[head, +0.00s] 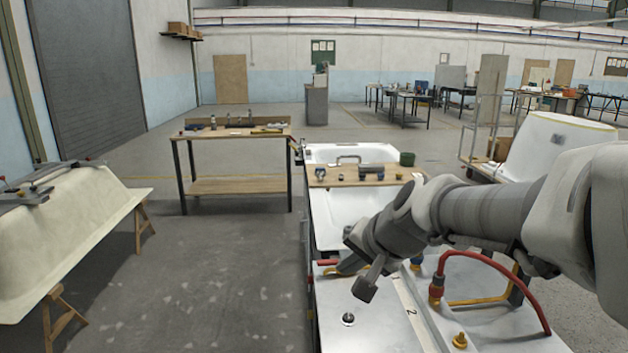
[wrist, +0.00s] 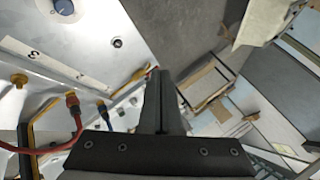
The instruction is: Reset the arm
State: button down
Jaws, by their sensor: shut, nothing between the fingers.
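My arm reaches in from the right in the head view. My gripper (head: 366,288) hangs above the metal bench, tilted down and to the left. In the wrist view its two fingers (wrist: 163,78) lie together with nothing between them. The gripper looks clear of the bench top, though the exact height is hard to tell.
The metal bench (head: 370,334) carries a red hose (head: 492,257), a yellow knob (head: 459,341) and a small dark fitting (head: 348,319). A white tub (head: 340,208) lies beyond. A pale shell (head: 70,220) stands on trestles at left. The floor (head: 200,290) between is clear.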

jog(key=s+d+r+n+h+p, duration=0.1)
jog(key=s+d+n+h+p, duration=0.1)
jog(key=s, duration=0.8)
jog(key=s+d+r+n+g+h+p, duration=0.1)
jog(key=s+d+n+p, duration=0.1)
jog(key=s+d, duration=0.4)
jog(key=s+n, duration=0.1)
jog(key=s, duration=0.3)
jog(key=shift+s+r+n+g+h, duration=0.15)
jog(key=shift+r+n+g+h, duration=0.15)
jog(key=shift+n+h, duration=0.1)
